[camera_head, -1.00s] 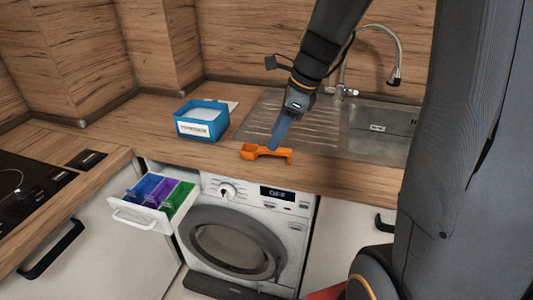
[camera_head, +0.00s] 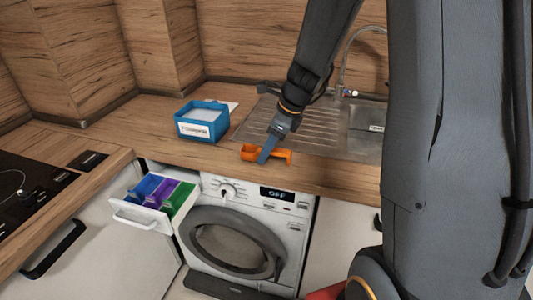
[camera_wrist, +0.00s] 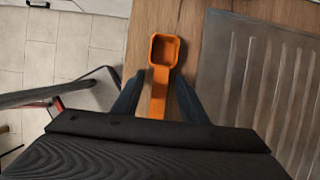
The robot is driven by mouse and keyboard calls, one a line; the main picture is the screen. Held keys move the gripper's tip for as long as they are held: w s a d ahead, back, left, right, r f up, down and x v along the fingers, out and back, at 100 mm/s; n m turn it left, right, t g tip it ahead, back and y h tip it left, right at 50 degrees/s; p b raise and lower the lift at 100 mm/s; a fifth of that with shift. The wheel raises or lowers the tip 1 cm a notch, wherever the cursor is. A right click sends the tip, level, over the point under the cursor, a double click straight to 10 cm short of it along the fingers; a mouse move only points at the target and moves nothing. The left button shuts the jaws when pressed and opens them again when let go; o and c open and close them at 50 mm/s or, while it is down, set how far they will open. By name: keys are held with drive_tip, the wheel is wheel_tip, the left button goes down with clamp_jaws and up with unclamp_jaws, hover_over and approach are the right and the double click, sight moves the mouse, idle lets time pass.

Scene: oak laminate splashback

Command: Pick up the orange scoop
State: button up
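The orange scoop (camera_head: 252,153) lies on the wooden counter near its front edge, just in front of the sink's drainboard. In the wrist view the scoop (camera_wrist: 164,50) points its square cup away from me, and its handle runs back between my fingers. My gripper (camera_head: 264,157) is low at the scoop, over its handle. In the wrist view my gripper (camera_wrist: 157,92) has its two blue fingers apart, one on each side of the handle, with gaps showing. The rear end of the handle is hidden by the gripper body.
A blue powder box (camera_head: 202,122) stands on the counter to the left. The sink drainboard (camera_head: 310,125) is behind and right. Below, the washing machine (camera_head: 235,240) has its detergent drawer (camera_head: 140,215) pulled out. A cooktop (camera_head: 25,190) is at far left.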

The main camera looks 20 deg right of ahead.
drive_tip(key=shift+c, duration=0.3)
clamp_jaws()
drive_tip(key=shift+r, duration=0.1)
wheel_tip(320, 180, up, 10)
drive_tip(key=shift+f, duration=0.1)
idle(0.5)
